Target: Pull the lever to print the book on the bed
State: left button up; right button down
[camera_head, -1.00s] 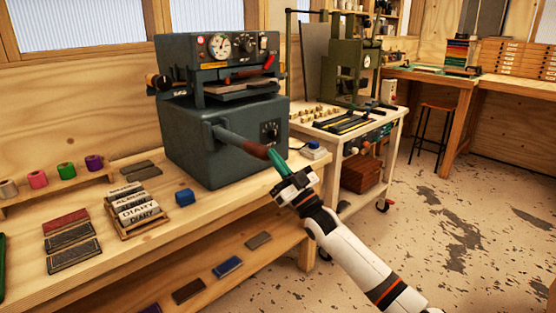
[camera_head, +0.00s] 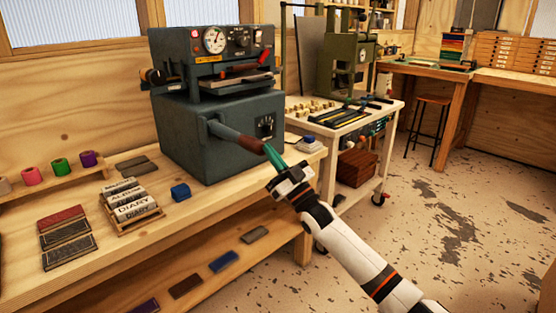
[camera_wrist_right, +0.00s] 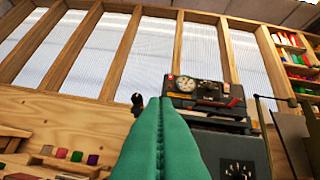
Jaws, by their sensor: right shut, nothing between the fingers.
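The dark blue-grey press (camera_head: 205,130) stands on the wooden bench, with a gauge and knobs on top. Its lever (camera_head: 235,138), a grey bar with a brown grip, sticks out from the lower front towards the right. The bed (camera_head: 232,88) is a slot under the press head; I cannot clearly make out the book there. My right gripper (camera_head: 271,155) is shut and empty, its green fingertips at the lever's grip end; I cannot tell whether they touch. In the right wrist view the shut fingers (camera_wrist_right: 160,110) are in front of the press (camera_wrist_right: 215,105). My left gripper is out of view.
A white cart (camera_head: 345,125) with a green press (camera_head: 345,65) stands behind my right arm. The floor at right is open.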

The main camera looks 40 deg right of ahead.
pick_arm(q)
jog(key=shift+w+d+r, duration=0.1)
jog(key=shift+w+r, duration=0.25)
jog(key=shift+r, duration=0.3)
pick_arm(e)
jog(key=v, duration=1.2)
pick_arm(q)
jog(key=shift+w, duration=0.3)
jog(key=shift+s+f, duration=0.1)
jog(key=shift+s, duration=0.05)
